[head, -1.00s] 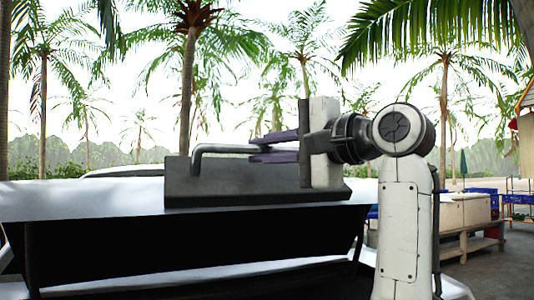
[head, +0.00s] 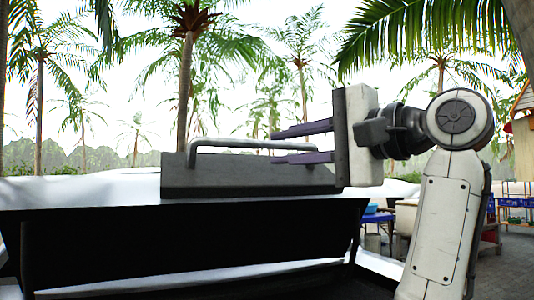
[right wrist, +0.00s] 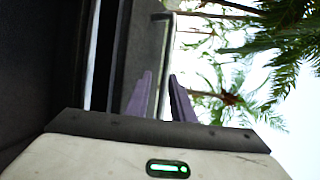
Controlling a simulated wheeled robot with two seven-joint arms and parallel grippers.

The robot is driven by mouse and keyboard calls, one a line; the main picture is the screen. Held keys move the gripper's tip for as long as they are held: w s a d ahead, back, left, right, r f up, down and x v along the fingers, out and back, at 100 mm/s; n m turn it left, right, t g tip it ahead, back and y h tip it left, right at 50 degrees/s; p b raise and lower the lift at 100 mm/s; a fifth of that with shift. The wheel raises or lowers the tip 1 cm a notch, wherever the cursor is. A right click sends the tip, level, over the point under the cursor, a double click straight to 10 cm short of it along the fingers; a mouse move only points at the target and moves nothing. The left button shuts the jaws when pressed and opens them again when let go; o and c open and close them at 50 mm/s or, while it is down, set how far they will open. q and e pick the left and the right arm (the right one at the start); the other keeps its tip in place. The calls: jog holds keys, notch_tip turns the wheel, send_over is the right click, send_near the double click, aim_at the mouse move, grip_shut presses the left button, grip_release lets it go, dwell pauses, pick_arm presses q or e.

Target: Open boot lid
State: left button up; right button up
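The white boot lid (head: 80,190) stands raised at the left and middle of the head view, with its black underside (head: 190,235) showing above a dark opening. A grey bar handle (head: 240,143) on a dark plate (head: 230,180) sits on its top edge. My right gripper (head: 273,144) is at the handle's right part, its two purple fingers spread apart, one above and one below the bar in the picture. I cannot tell whether they touch it. In the right wrist view the open fingers (right wrist: 160,74) point toward the handle (right wrist: 167,55). My left gripper is not in view.
Palm trees (head: 187,90) stand behind the lid. At the right are a blue-covered table (head: 377,218) and a paved floor (head: 510,262). The air above the handle is clear.

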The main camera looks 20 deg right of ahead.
jog(key=v, duration=0.3)
jog(key=shift+s+d, duration=0.2)
jog(key=shift+s, duration=0.2)
